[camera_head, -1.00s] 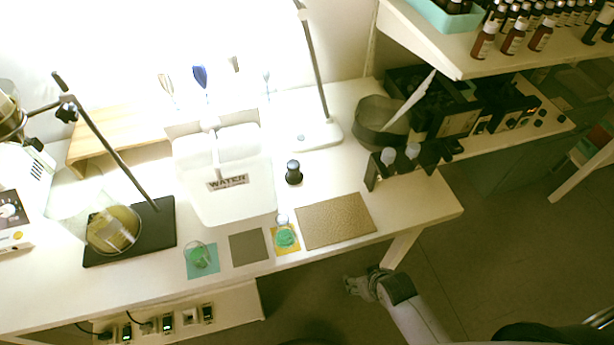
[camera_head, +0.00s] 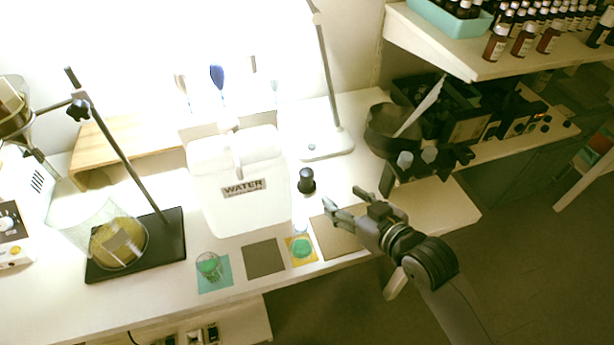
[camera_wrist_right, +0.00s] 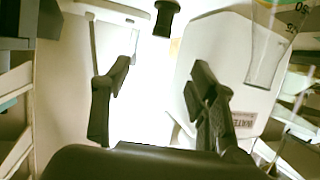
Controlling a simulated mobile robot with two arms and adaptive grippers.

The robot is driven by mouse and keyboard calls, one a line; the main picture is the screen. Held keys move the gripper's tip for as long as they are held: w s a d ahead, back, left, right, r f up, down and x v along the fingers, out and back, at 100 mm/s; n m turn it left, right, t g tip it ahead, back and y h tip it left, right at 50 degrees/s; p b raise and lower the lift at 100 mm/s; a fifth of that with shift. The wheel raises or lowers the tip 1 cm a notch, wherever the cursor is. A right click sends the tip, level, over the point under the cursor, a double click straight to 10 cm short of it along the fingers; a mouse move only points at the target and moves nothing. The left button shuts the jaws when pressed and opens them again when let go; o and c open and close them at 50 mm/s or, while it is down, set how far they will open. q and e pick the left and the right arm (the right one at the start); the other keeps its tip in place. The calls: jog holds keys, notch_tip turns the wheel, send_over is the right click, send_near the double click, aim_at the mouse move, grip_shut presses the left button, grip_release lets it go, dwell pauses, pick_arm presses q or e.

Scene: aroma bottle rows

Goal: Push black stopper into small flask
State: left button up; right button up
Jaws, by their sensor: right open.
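The black stopper (camera_head: 306,181) stands upright on the white table, to the right of the water container. In the right wrist view the stopper (camera_wrist_right: 166,16) shows at the top edge, beyond the gap between my fingers. The small flask (camera_head: 302,246) holds green liquid and stands on a yellow mat near the table's front edge. My right gripper (camera_head: 344,198) is open and empty, above the brown mat, to the right of the flask and stopper and apart from both. It also shows in the right wrist view (camera_wrist_right: 160,84). My left gripper is not in view.
A white water container (camera_head: 240,205) stands behind the mats. A beaker with green liquid (camera_head: 209,265) is on a teal mat, beside a bare grey mat (camera_head: 264,258).

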aim_at(309, 174)
jog(key=x, duration=1.7)
jog(key=shift+w+a+r, duration=0.1)
jog(key=shift+c, duration=0.2)
jog(key=c, duration=1.1)
